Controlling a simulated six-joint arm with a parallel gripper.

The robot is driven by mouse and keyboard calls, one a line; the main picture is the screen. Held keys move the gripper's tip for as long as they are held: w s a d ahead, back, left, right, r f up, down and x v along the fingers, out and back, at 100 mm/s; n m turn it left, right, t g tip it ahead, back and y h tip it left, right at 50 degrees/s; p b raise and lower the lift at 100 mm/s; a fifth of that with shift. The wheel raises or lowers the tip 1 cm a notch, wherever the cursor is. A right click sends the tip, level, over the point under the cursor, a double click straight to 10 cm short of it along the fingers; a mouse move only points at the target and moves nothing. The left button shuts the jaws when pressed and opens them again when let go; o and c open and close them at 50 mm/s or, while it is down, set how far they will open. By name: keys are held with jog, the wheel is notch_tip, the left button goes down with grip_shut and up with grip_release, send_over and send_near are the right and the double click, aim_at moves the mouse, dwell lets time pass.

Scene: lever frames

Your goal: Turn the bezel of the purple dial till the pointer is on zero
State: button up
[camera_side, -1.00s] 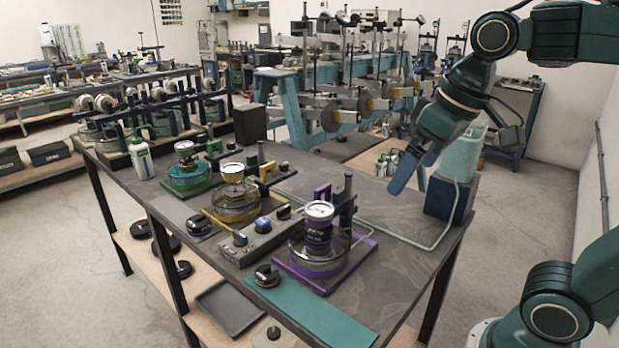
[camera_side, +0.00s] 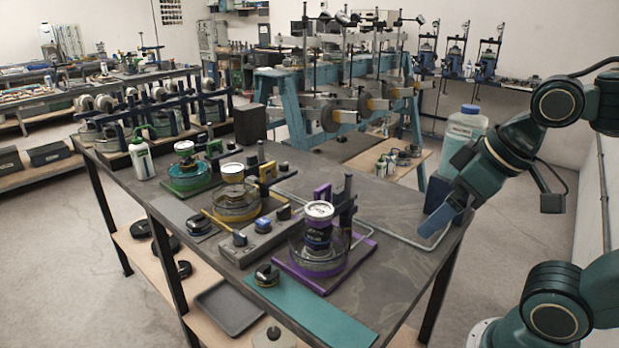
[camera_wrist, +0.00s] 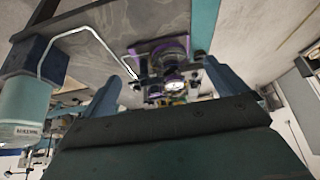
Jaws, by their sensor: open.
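The purple dial (camera_side: 319,211) has a round white face and sits on top of a dark stack over a glass dish, on a purple-framed stand at the right part of the bench. It is too small to read the pointer. In the wrist view the purple stand (camera_wrist: 160,48) shows ahead between the fingers, with the dial small and upside down. My gripper (camera_side: 436,226) is near the bench's right edge, well right of the purple dial and not touching it. In the wrist view my gripper (camera_wrist: 168,78) has its two blue fingers wide apart with nothing between.
A yellow stand (camera_side: 236,204) and a green stand (camera_side: 188,178) stand farther left. A grey control box (camera_side: 262,235) lies beside the purple stand. A blue-lidded container (camera_side: 465,126) is behind my gripper, and a pale tube bends along the bench.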

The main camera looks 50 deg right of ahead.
jog(key=c, duration=0.3)
jog(key=shift+w+r, duration=0.35)
jog(key=shift+w, duration=0.05)
jog(key=shift+c, duration=0.4)
notch_tip(320, 180, up, 5)
jog(key=m+g, duration=0.5)
jog(key=g, duration=0.1)
send_over(319, 208)
jog(key=shift+f, duration=0.1)
notch_tip(319, 208, down, 14)
jog(key=shift+r, duration=0.15)
jog(key=c, duration=1)
